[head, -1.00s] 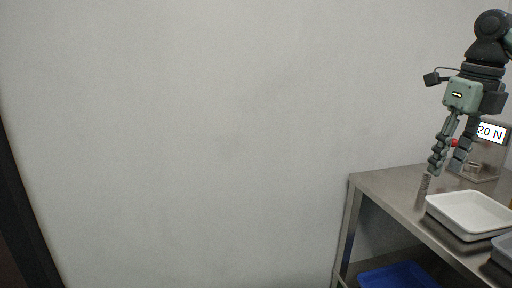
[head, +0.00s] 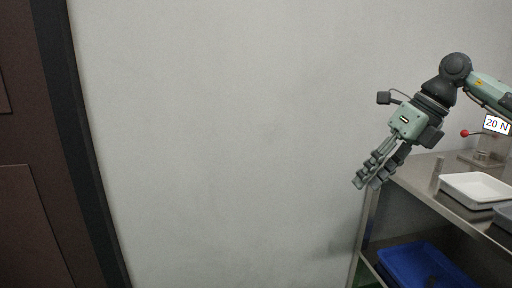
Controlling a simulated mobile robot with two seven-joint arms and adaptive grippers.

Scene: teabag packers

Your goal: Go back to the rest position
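My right gripper (head: 367,183) is at the right of the head view, held in the air and tilted down to the left. It is near the left end of the steel table (head: 418,172). Its two dark fingers stand a little apart and hold nothing that I can see. My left gripper is not in view.
On the table are a white tray (head: 474,203), part of a grey tray (head: 505,213), a small upright metal cylinder (head: 437,173) and a device with a "20 N" sign (head: 497,125). A blue crate (head: 425,262) is on the lower shelf. A brown door (head: 30,140) is at left; bare wall lies between.

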